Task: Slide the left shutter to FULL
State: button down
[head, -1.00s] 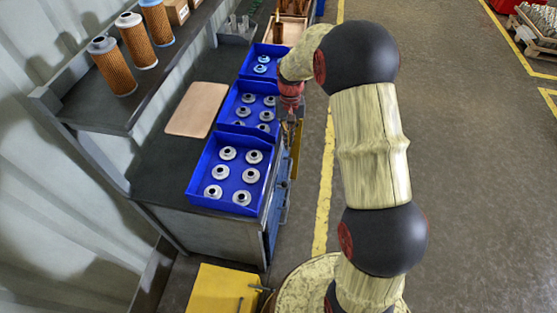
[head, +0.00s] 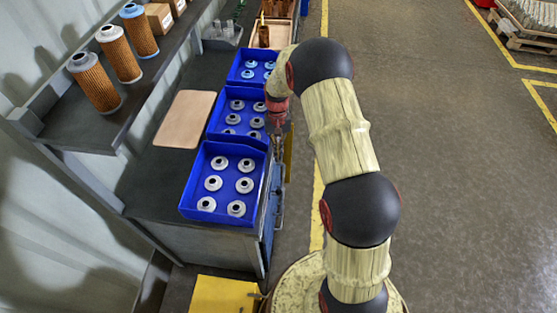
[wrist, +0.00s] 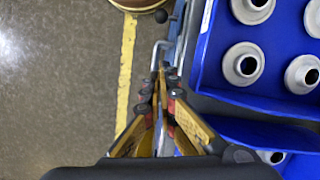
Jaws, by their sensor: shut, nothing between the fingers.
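My gripper (head: 278,143) hangs at the front edge of the bench, beside the middle and near blue trays. In the wrist view my gripper (wrist: 161,78) is shut, with its fingertips together and empty. A bent grey handle (wrist: 156,52) shows just beyond the fingertips; I cannot tell whether they touch it. In the head view, a blue front panel (head: 268,212) of the bench with a grey handle (head: 280,195) is seen very edge-on. I cannot make out which panel is the left shutter, or any FULL mark.
Blue trays with ringed metal caps stand along the bench edge, the nearest tray (head: 188,196) close by the arm. A tan board (head: 185,119) lies behind them. Filter cartridges (head: 95,82) stand on the shelf. A yellow block (head: 222,295) is at the bottom.

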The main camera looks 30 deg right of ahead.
aim_at(277, 193)
jog(key=s+a+f+b, duration=0.2)
jog(key=s+f, duration=0.3)
jog(key=f, duration=0.3)
jog(key=shift+s+a+f, duration=0.15)
jog(key=shift+s+f, duration=0.1)
jog(key=shift+f, duration=0.05)
jog(key=s+a, duration=0.1)
jog(key=s+a+p, duration=0.1)
jog(key=s, duration=0.1)
jog(key=s+a+p, duration=0.1)
jog(key=s, duration=0.1)
jog(key=shift+a+r, duration=0.15)
jog(key=shift+a, duration=0.05)
jog(key=shift+s+a, duration=0.2)
jog(key=shift+s, duration=0.15)
jog(key=v, duration=1.1)
jog(key=shift+w+r, duration=0.2)
jog(key=shift+r, duration=0.15)
